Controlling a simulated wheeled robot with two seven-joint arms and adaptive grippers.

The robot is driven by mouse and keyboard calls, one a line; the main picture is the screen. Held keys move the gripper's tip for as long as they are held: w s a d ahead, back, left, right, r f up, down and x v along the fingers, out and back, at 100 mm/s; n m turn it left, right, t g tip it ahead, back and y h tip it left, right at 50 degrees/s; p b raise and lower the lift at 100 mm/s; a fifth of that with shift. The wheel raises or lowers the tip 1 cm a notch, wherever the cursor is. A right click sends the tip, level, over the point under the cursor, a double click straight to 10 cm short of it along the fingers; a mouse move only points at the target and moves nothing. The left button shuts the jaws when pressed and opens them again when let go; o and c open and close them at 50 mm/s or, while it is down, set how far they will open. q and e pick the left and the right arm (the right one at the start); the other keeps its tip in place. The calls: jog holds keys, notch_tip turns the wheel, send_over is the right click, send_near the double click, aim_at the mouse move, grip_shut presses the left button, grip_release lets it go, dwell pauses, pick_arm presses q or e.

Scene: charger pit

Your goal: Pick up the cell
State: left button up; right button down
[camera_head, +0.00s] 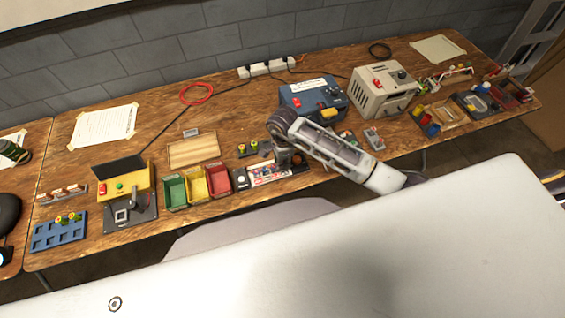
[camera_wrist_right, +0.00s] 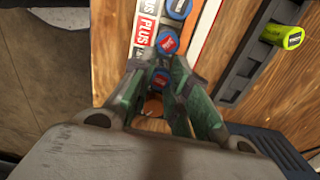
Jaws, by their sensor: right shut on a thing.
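My right gripper (camera_wrist_right: 160,88) is shut on a blue cell with a red label (camera_wrist_right: 161,79), which shows end-on between the green fingers in the right wrist view. Two similar blue cells (camera_wrist_right: 167,42) and (camera_wrist_right: 180,8) lie just beyond the fingertips, beside a strip marked PLUS (camera_wrist_right: 143,35). In the head view my right gripper (camera_head: 288,162) points down over the right part of the labelled board (camera_head: 265,174). The held cell is hidden there. I cannot tell whether it is clear of the surface. My left gripper is not in view.
A dark holder (camera_wrist_right: 250,55) with a yellow-green cell (camera_wrist_right: 282,36) is close to the right gripper. Green (camera_head: 175,193), yellow (camera_head: 195,187) and red (camera_head: 217,180) bins stand to its left. A blue box (camera_head: 313,100) and a beige box (camera_head: 383,90) stand behind.

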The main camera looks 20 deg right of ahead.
jog(key=shift+r+b, duration=0.5)
jog(key=shift+r, duration=3.7)
jog(key=shift+d+r, duration=0.1)
jog(key=shift+r, duration=0.05)
